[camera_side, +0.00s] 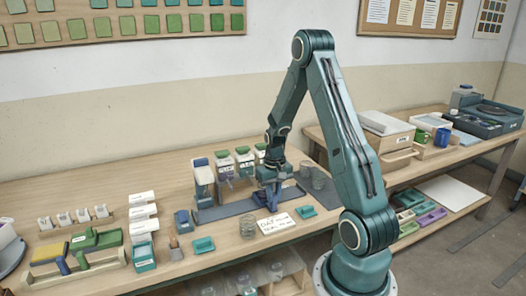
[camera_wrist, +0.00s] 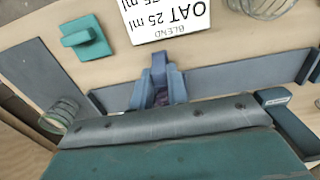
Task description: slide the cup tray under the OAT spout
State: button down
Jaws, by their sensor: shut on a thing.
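My gripper (camera_side: 268,192) is low over the bench, at the right part of a long blue-grey strip (camera_side: 226,209). In the wrist view my gripper (camera_wrist: 158,90) is shut on a blue upright piece, which looks like the handle of the cup tray. The rest of the tray is hidden or cannot be told from the strip (camera_wrist: 230,78). Dispensers with green lids (camera_side: 224,164) stand in a row behind the strip. Their spouts are small, and I cannot read which is OAT.
A blue-and-white post (camera_side: 203,178) stands at the strip's left end. A clear glass (camera_side: 248,226) stands in front; others (camera_side: 318,179) stand right, near a dark mat. White-labelled boxes (camera_side: 143,212) stand left.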

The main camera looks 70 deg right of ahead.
jog(key=shift+s+d, duration=0.95)
jog(key=shift+d, duration=0.1)
jog(key=c, duration=1.5)
grip_release()
jog(key=shift+o, duration=0.2)
jog(key=shift+r, duration=0.1)
notch_tip(320, 180, up, 7)
